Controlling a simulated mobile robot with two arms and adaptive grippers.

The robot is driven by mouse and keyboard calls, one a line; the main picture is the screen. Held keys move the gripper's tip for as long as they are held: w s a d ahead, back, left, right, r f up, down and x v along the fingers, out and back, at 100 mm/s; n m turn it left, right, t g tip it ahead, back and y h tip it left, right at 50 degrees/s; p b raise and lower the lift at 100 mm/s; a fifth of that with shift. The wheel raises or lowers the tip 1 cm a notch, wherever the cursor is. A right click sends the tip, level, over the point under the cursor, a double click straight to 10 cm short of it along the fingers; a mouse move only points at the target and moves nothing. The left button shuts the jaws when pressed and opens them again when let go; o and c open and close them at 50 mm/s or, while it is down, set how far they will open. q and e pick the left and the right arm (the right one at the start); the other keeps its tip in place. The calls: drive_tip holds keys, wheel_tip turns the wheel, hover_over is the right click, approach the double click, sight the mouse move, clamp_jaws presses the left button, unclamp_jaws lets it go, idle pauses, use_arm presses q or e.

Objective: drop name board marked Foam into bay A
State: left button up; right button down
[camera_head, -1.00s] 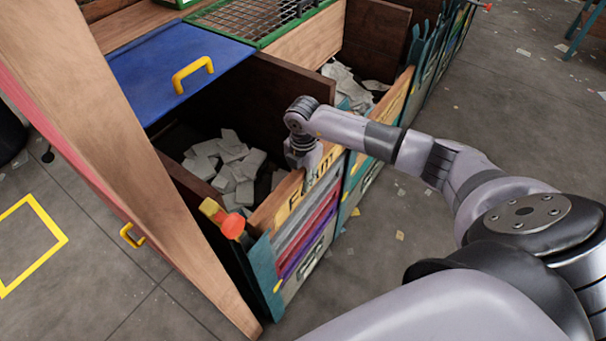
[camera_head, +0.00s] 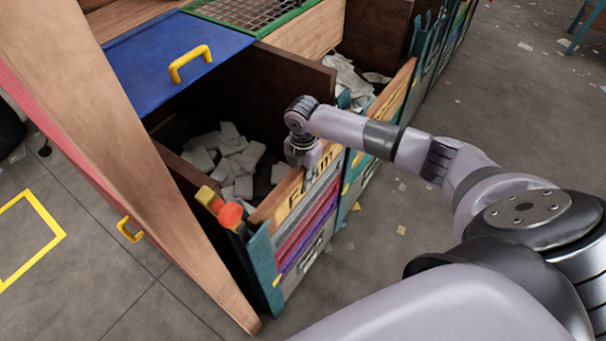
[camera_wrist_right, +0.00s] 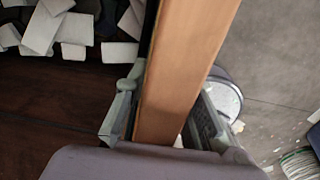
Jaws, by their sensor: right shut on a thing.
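The wooden name board (camera_head: 289,205) stands at the front of the near bay, its yellow label partly hidden by my right gripper; the letters that show fit "Foam". My right gripper (camera_head: 303,155) is shut on the board's top edge. In the right wrist view the board (camera_wrist_right: 190,50) runs up between the two fingers of the right gripper (camera_wrist_right: 165,115). I cannot tell whether the board sits fully down in the teal frame (camera_head: 263,265). Which bay is A cannot be read. My left gripper is not in view.
The near bay holds pale blocks (camera_head: 225,155), with a dark divider (camera_head: 275,85) behind. Several coloured boards (camera_head: 305,225) sit in front. A red knob (camera_head: 230,215) is at the near corner. A blue lid (camera_head: 165,60) lies behind. Floor is open to the right.

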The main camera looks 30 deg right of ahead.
drive_tip(key=c, duration=1.3)
unclamp_jaws()
drive_tip(key=shift+s+f, duration=0.1)
drive_tip(key=shift+f, duration=0.05)
wheel_tip(320, 180, up, 12)
drive_tip(key=shift+r, duration=0.15)
